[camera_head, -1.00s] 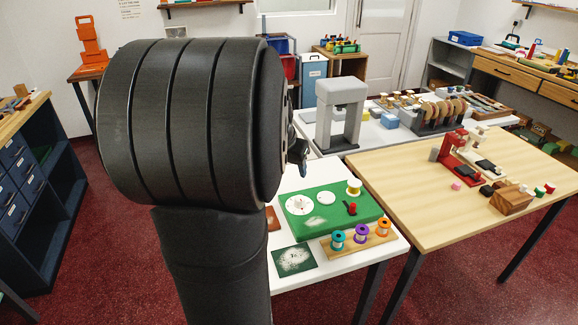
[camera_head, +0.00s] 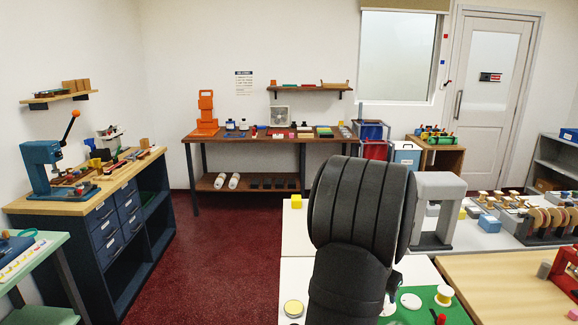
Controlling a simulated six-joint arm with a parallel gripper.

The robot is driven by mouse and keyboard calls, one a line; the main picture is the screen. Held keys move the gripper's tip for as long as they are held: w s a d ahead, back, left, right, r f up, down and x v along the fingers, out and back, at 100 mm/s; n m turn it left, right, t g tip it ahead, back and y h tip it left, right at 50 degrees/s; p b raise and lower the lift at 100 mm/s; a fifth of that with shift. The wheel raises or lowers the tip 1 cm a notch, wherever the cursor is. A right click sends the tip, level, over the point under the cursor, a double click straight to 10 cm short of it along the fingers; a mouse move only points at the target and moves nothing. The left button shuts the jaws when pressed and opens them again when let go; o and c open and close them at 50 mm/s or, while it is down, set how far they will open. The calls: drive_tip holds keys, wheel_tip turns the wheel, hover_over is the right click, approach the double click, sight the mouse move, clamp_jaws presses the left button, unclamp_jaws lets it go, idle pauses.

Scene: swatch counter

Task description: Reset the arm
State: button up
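My arm stands in the lower middle of the head view, a thick black ribbed joint on a dark link. My gripper is not clearly visible; the arm hides most of what lies behind it. A small dark part shows at the arm's right edge, too little to tell what it is. The green board (camera_head: 459,314) on the white table is partly behind my arm, with a white disc (camera_head: 411,301), a spool (camera_head: 444,295) and a red knob (camera_head: 441,319) on it.
A grey arch-shaped frame (camera_head: 438,205) stands right of my arm. A blue press (camera_head: 45,165) stands on the left bench. Red floor (camera_head: 220,255) is open between.

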drive_tip(key=shift+x, duration=1.45)
drive_tip(key=shift+r, duration=0.1)
drive_tip(key=v, duration=1.8)
drive_tip(key=x, duration=1.8)
drive_tip(key=shift+f, duration=0.25)
drive_tip(key=shift+r+m, duration=0.15)
drive_tip(key=shift+m, duration=0.35)
drive_tip(key=m+g, duration=0.1)
drive_tip(key=m, duration=0.1)
drive_tip(key=m+g+h, duration=0.1)
drive_tip(key=m, duration=0.2)
drive_tip(key=shift+w, duration=0.15)
drive_tip(key=m, duration=0.2)
drive_tip(key=m+g, duration=0.1)
drive_tip(key=m, duration=0.1)
drive_tip(key=shift+w+g+h, duration=0.15)
drive_tip(key=shift+g+h, duration=0.15)
drive_tip(key=m+g, duration=0.1)
drive_tip(key=m, duration=0.3)
